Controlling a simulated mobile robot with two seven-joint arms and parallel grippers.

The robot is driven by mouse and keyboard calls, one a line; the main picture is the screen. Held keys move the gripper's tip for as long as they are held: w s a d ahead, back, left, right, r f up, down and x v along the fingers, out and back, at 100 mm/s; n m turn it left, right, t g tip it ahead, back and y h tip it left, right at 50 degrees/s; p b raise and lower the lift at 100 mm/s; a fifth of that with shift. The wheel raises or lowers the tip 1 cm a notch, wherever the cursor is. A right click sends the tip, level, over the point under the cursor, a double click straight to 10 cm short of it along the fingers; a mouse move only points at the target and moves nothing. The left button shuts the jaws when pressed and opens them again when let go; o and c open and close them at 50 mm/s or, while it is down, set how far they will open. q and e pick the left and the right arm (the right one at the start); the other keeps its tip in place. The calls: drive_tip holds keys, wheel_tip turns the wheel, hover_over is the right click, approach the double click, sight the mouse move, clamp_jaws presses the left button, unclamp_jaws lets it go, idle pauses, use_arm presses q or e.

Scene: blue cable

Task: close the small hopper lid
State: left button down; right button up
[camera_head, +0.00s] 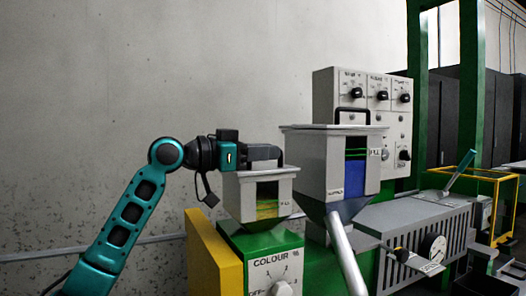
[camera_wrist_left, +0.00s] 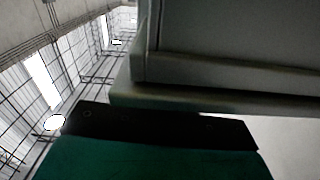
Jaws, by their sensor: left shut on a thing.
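The small hopper (camera_head: 237,199) is a pale grey box with a window showing yellow and green contents. Its light grey lid (camera_head: 287,170) shows as a thin, roughly level slab along the top; I cannot tell whether it sits fully flush. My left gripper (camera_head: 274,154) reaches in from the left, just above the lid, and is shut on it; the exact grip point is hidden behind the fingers. In the left wrist view, a dark finger (camera_wrist_left: 160,128) lies close under a grey edge, probably the lid or hopper rim. My right gripper is not in view.
The larger hopper (camera_head: 316,165), with a black handle (camera_head: 352,112) on its lid, stands close to the right. A control panel (camera_head: 330,85) rises behind it. A colour dial (camera_head: 282,289) sits below the small hopper. Open space lies left, before the wall.

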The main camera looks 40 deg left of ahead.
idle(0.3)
use_arm(q)
drive_tip(key=c, duration=1.2)
unclamp_jaws()
drive_tip(key=shift+o, duration=0.2)
drive_tip(key=b+v, duration=0.3)
drive_tip(key=v, duration=1)
drive_tip(key=shift+w, duration=0.1)
